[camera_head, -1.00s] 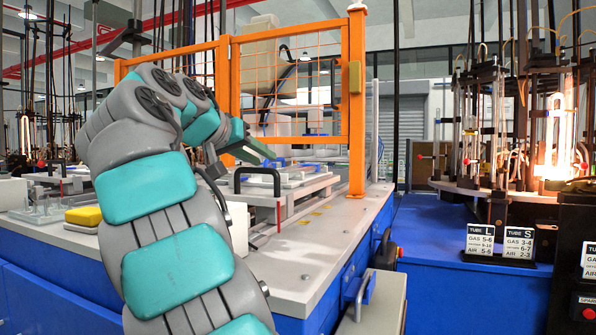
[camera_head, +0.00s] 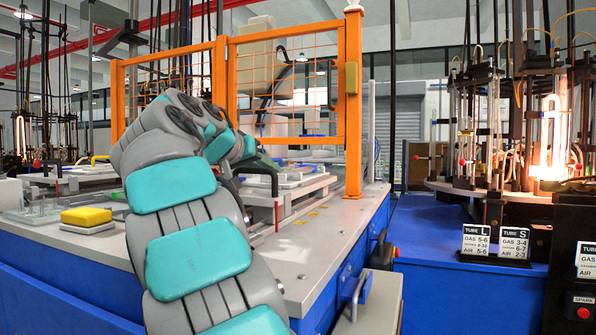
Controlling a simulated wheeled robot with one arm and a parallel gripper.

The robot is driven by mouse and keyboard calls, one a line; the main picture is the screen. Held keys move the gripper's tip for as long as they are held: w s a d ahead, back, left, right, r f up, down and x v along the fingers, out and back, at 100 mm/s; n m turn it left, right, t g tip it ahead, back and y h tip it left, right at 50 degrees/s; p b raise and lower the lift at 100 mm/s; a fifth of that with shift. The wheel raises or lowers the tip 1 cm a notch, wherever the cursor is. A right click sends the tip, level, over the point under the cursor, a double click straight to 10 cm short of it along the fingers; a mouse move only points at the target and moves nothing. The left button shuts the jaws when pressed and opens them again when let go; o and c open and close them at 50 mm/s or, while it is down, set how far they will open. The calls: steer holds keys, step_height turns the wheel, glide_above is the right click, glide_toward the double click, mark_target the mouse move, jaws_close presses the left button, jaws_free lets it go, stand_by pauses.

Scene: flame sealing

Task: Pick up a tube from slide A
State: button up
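My gripper (camera_head: 262,160) shows only as a small dark green part behind my grey and teal arm. Its fingertips are hidden, so I cannot tell whether it is open or shut. It is close to the black handle (camera_head: 268,175) of a white slide (camera_head: 305,186) on the grey bench, left of the orange post. A second white slide (camera_head: 85,175) lies farther left on the bench. I see no label that tells which one is slide A. I cannot make out any tube on either slide.
An orange mesh fence (camera_head: 290,95) stands on the grey bench (camera_head: 330,228). A yellow sponge (camera_head: 87,216) lies at the left. At the right, a burner machine (camera_head: 500,150) has a glowing tube (camera_head: 551,135). Tube cards (camera_head: 497,243) stand on the blue surface before it.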

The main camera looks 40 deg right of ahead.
steer(key=shift+s+d, duration=0.1)
steer(key=shift+d, duration=0.15)
jaws_close()
steer(key=r+p, duration=0.3)
steer(key=r, duration=0.1)
steer(key=shift+s+d, duration=0.1)
steer(key=shift+d, duration=0.15)
steer(key=shift+s+f, duration=0.2)
steer(key=shift+s, duration=0.05)
steer(key=s+a+r+b, duration=0.1)
steer(key=s+b, duration=0.3)
steer(key=s, duration=1.1)
steer(key=shift+r, duration=0.2)
